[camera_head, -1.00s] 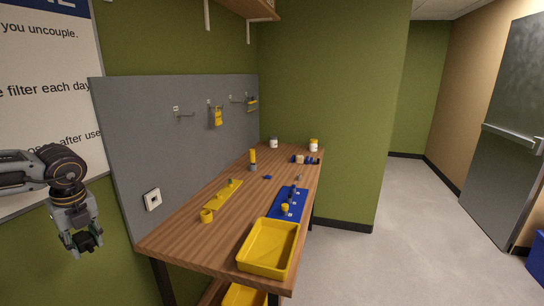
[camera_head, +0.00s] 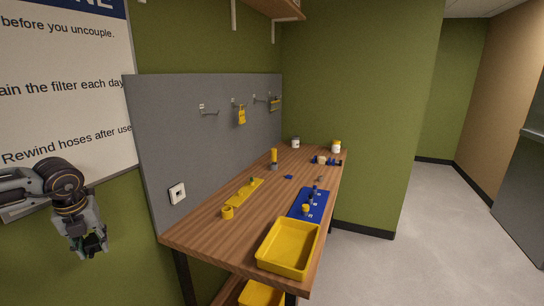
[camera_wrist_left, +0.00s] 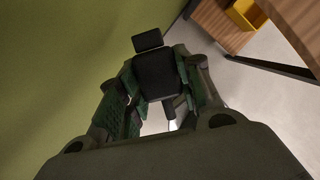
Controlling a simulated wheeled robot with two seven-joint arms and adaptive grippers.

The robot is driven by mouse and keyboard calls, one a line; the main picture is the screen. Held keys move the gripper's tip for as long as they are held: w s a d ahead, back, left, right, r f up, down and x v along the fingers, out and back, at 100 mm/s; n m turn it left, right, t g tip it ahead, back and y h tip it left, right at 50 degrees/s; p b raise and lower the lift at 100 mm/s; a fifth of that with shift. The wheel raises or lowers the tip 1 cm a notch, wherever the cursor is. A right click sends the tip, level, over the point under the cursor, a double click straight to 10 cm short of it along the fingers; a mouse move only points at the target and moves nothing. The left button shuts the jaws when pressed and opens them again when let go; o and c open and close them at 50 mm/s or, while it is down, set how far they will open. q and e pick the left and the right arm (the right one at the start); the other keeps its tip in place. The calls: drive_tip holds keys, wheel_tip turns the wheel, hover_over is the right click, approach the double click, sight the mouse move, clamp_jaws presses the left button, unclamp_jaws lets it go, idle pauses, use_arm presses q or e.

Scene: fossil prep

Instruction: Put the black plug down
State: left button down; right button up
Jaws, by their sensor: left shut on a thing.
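My left gripper (camera_head: 94,250) hangs at the left of the head view, fingers down, off the left end of the workbench and in front of the green wall. In the left wrist view the black plug (camera_wrist_left: 156,76) sits between the fingers of my left gripper (camera_wrist_left: 158,90), which is shut on it. In the head view the plug is a small dark shape at the fingertips. The wooden bench top (camera_head: 222,241) lies to the right of the gripper, apart from it. My right gripper is not in view.
A yellow tray (camera_head: 268,262) stands at the bench's near end, beside a blue mat (camera_head: 297,210) with small parts. A yellow strip and a yellow ring (camera_head: 227,212) lie toward the grey panel (camera_head: 165,130), which carries a white socket (camera_head: 177,193). Bare wood lies between them.

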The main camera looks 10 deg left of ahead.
use_arm(q)
drive_tip(key=shift+s+a+f+m, duration=0.4)
drive_tip(key=shift+a+f+m, duration=0.15)
drive_tip(key=shift+f+m, duration=0.15)
wheel_tip(320, 180, down, 6)
drive_tip(key=s+a+m+h, duration=0.1)
drive_tip(key=s+m, duration=0.1)
drive_tip(key=m, duration=0.3)
drive_tip(key=shift+a+t, duration=0.2)
drive_tip(key=shift+t, duration=0.1)
drive_tip(key=shift+s+f+m+h, duration=0.2)
drive_tip(key=shift+f+m+h, duration=0.1)
drive_tip(key=shift+f+m, duration=0.15)
drive_tip(key=shift+d+f, duration=0.1)
drive_tip(key=shift+f, duration=0.05)
